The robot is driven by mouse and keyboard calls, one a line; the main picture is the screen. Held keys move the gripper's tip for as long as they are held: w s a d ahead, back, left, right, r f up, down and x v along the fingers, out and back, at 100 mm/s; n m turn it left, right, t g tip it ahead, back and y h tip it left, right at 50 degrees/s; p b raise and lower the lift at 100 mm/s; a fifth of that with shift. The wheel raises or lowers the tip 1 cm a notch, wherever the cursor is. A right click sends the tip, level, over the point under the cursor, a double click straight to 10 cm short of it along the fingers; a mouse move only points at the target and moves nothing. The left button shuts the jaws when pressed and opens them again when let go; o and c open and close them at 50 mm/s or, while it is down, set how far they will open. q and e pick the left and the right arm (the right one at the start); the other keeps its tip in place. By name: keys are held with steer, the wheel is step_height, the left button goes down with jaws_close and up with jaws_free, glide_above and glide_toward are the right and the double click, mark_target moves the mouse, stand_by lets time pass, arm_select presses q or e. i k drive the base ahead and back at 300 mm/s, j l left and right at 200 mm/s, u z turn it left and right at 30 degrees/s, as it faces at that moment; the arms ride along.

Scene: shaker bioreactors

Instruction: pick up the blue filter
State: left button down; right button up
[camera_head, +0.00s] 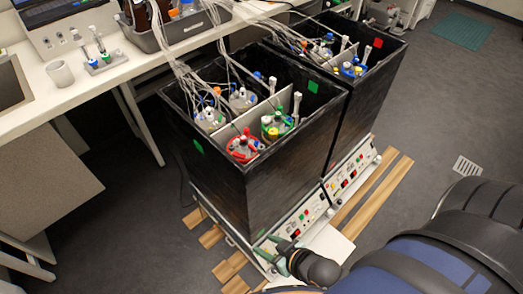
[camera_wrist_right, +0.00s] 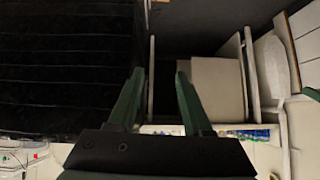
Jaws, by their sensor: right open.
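Small bioreactor vessels with coloured caps stand inside two black open-topped boxes. A vessel with a blue ring (camera_head: 353,70) is in the far box, and a vessel with blue parts (camera_head: 210,118) is in the near box. I cannot tell which blue part is the blue filter. My right gripper (camera_head: 272,249) is low in front of the near box (camera_head: 255,185), outside it and below its rim. Its green fingers are apart and empty in the right wrist view (camera_wrist_right: 158,78). My left gripper is not in view.
The boxes stand on shaker units with control panels (camera_head: 300,217). Tubes (camera_head: 190,60) run from the bench (camera_head: 100,85) into the boxes. A cup (camera_head: 60,73) and a small rack (camera_head: 105,63) stand on the bench. The floor at the right is mostly clear.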

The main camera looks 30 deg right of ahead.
mark_target(93, 62)
steer(key=l+z, duration=0.1)
steer(key=l, duration=1.2)
steer(key=i+j, duration=0.1)
steer(key=j, duration=1.45)
steer(key=i+j, duration=0.1)
steer(key=j, duration=0.2)
steer(key=i+j+z, duration=0.1)
steer(key=j, duration=0.2)
steer(key=i+j, duration=0.15)
steer(key=j, duration=0.15)
steer(key=i+j, duration=0.3)
steer(key=i+j+z, duration=0.1)
steer(key=i+j, duration=0.2)
steer(key=j, duration=0.2)
